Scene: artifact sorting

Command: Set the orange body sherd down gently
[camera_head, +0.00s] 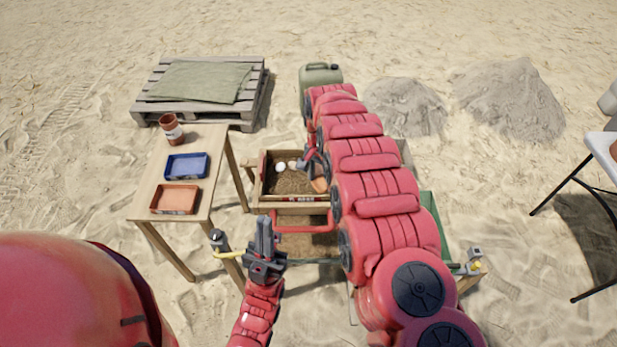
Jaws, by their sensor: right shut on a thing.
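The orange body sherd (320,185) shows as a small orange patch at the right side of the wooden sieve box (295,208). My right gripper (316,176) is shut on it, low over the dark soil in the box. My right arm hides part of the gripper and the box's right side. I cannot tell whether the sherd touches the soil. My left gripper (265,232) points upward in front of the box, apart from it, and nothing shows in it. Its fingers look close together, but their gap is unclear.
A pallet (255,95) and a green jerrycan (320,75) stand behind.

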